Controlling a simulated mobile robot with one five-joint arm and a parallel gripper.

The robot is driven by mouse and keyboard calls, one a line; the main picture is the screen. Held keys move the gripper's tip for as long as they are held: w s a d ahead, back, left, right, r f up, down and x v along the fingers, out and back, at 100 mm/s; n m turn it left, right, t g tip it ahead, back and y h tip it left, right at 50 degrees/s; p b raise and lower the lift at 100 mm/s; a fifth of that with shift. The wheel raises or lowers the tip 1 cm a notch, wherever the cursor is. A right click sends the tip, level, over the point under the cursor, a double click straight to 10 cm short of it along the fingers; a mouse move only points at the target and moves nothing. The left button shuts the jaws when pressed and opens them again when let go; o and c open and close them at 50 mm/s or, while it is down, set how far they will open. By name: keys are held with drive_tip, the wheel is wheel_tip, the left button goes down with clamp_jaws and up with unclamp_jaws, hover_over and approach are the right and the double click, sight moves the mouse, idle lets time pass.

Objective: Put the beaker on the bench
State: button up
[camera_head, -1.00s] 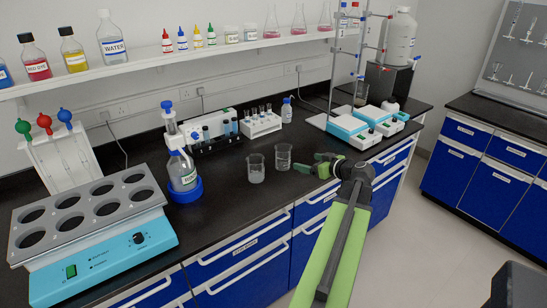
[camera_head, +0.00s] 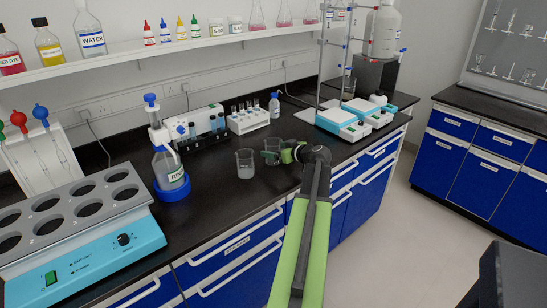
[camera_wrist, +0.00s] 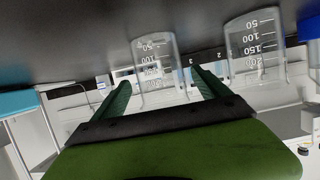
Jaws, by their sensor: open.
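Two clear glass beakers stand upright on the black bench (camera_head: 222,208): a left beaker (camera_head: 245,166) and a right beaker (camera_head: 273,170). My gripper (camera_head: 272,154) is open at the right beaker, with its green fingers overlapping it in the head view. In the wrist view, which is upside down, one beaker (camera_wrist: 157,75) shows between the two fingertips (camera_wrist: 161,77), and the other beaker (camera_wrist: 255,52) stands outside the fingers on the picture's right. I cannot tell whether the fingers touch the glass.
A test tube rack (camera_head: 249,122) is behind the beakers. Stirrer plates with stands (camera_head: 343,124) are at the back right. Bench in front of the beakers is clear.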

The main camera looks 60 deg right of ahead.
drive_tip(key=b+x, duration=0.2)
drive_tip(key=x, duration=0.3)
drive_tip(key=shift+w+f, duration=0.1)
drive_tip(key=shift+f, duration=0.05)
drive_tip(key=shift+a, duration=0.1)
drive_tip(key=shift+c, duration=0.4)
drive_tip(key=c, duration=1.6)
drive_tip(key=r+p, duration=0.5)
drive_tip(key=shift+s+r, duration=0.2)
drive_tip(key=shift+s, duration=0.1)
drive_tip(key=s+d+r+p, duration=0.5)
drive_tip(key=s+p, duration=0.1)
drive_tip(key=s, duration=0.4)
drive_tip(key=shift+r, duration=0.35)
